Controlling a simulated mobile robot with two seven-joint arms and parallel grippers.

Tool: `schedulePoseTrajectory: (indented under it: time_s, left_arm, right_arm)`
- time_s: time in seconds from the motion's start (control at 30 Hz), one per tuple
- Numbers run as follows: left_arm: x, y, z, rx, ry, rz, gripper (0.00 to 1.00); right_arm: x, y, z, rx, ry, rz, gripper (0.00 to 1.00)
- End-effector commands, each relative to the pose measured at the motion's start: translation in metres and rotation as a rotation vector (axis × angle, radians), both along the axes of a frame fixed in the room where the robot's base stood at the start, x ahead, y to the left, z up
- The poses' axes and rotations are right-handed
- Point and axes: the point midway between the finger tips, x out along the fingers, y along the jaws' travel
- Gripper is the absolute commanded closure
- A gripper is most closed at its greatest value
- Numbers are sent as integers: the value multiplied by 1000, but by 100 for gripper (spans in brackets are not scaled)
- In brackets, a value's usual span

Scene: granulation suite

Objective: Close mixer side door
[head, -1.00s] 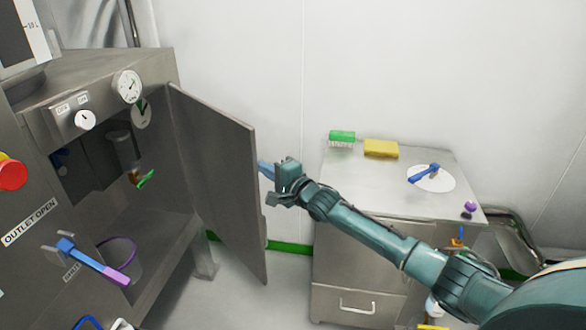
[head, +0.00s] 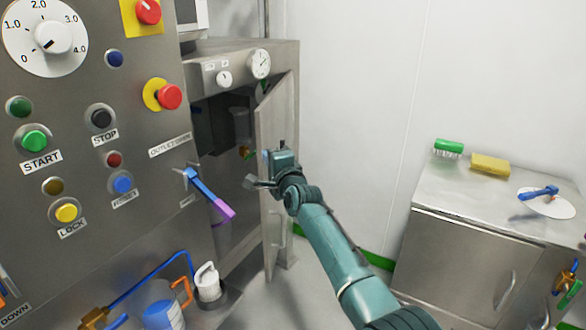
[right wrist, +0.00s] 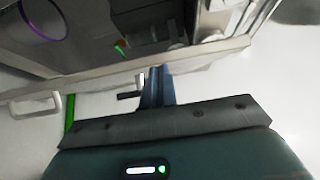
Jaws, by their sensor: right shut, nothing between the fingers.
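The mixer side door (head: 272,215) is a flat grey metal panel. In the head view it stands partly open, seen nearly edge-on, and the dark mixer opening (head: 218,125) shows to its left. My right gripper (head: 266,157) is shut and empty at the outer side of the door's upper part. It hides part of the panel, and I cannot tell whether it touches. In the right wrist view the blue fingertips (right wrist: 160,72) lie together at the door's edge, with the interior beyond. My left gripper is not in view.
The control panel (head: 80,190) with buttons and a blue-purple lever (head: 208,194) fills the left. A steel cabinet (head: 470,255) with a green brush (head: 449,147) and yellow sponge (head: 490,165) stands right. Bottles and a blue hose (head: 150,272) are low in front. Floor between mixer and cabinet is clear.

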Motion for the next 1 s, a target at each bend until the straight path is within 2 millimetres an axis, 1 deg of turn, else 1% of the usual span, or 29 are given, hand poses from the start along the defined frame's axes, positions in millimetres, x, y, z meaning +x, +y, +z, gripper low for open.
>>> schedulePoseTrajectory:
  time_s: [0.03,0.1,0.3,0.5,1.0]
  left_arm:
    - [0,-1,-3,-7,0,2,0]
    - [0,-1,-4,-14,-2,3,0]
    - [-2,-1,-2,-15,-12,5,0]
    - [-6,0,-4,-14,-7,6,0]
    - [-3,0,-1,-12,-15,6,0]
  right_arm:
    - [1,7,-1,1,0,3,100]
    - [2,15,-1,1,0,5,100]
    - [5,26,0,0,-1,7,100]
    - [6,30,1,0,-1,8,100]
    - [5,30,1,1,0,7,100]
